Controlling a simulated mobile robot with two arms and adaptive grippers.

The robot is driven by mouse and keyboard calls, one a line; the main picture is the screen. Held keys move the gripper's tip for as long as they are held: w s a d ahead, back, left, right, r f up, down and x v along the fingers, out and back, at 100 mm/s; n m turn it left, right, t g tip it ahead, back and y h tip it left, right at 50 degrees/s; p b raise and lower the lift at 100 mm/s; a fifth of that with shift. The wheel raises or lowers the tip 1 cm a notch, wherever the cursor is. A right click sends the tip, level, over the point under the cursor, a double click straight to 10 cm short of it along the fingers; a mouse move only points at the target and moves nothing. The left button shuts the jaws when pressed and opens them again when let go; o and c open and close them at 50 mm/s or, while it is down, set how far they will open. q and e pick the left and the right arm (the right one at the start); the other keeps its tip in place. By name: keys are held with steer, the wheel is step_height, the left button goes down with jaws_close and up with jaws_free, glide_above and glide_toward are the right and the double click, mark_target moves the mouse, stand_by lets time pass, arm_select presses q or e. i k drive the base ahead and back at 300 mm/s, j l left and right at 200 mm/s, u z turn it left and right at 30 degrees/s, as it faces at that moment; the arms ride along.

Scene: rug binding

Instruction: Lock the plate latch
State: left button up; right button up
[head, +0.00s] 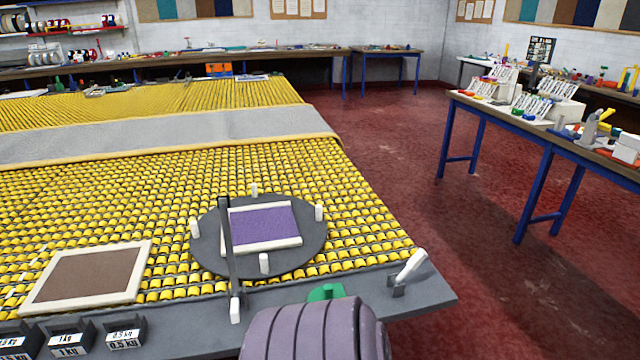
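A round dark grey plate (207,252) lies on the yellow roller table, with several white pegs around its rim. A dark upright bar (226,240) with a white end (235,310) stands at the front edge and crosses the plate's left part in view. A white lever (411,265) sits tilted up to the right on a dark bracket (397,288) at the table's front right corner. I cannot tell which of these is the plate latch. Neither gripper is in view.
A brown bordered piece (88,277) lies left of the plate. Labelled weight bins (70,340) line the front left. A ribbed grey-purple object (315,333), unclear, and a green part (325,292) are at bottom centre. A blue-legged bench (547,170) stands right; red floor lies between.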

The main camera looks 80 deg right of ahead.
mark_target(420, 255)
steer(key=z, duration=3.35)
steer(key=j+z, duration=0.2)
